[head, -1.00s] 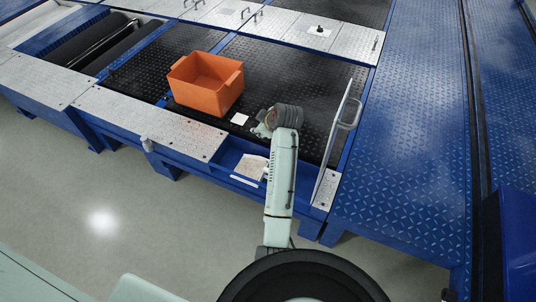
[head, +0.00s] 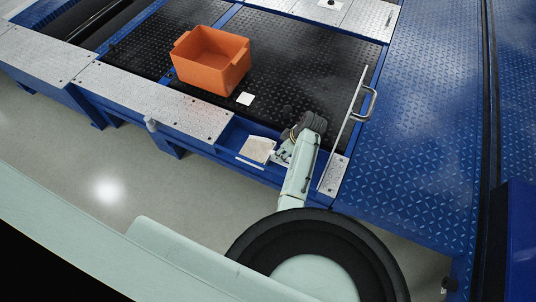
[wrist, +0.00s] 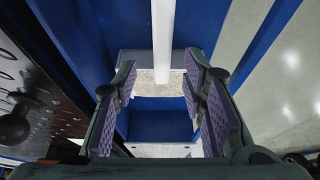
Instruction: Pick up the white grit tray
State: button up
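The white grit tray (head: 257,148), with a pale speckled surface, sits in a blue recess at the front edge of the tester in the head view. My gripper (head: 282,154) is low, just right of the tray, and points toward it. In the wrist view my gripper (wrist: 164,90) is open, with purple-padded fingers apart. A white bar (wrist: 163,40) runs down between the fingers from the top of the picture, with speckled grit (wrist: 143,77) beyond it. I cannot tell whether the bar belongs to the tray. No finger visibly touches the bar.
An upright metal panel with a handle (head: 368,102) stands right of my gripper. Blue recess walls (wrist: 75,40) flank the fingers.

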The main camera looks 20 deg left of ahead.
jog(key=shift+x, duration=1.9)
jog(key=shift+s+a, duration=0.1)
jog(key=shift+s, duration=0.05)
jog(key=shift+c, duration=0.5)
grip_shut()
jog(key=shift+r, duration=0.1)
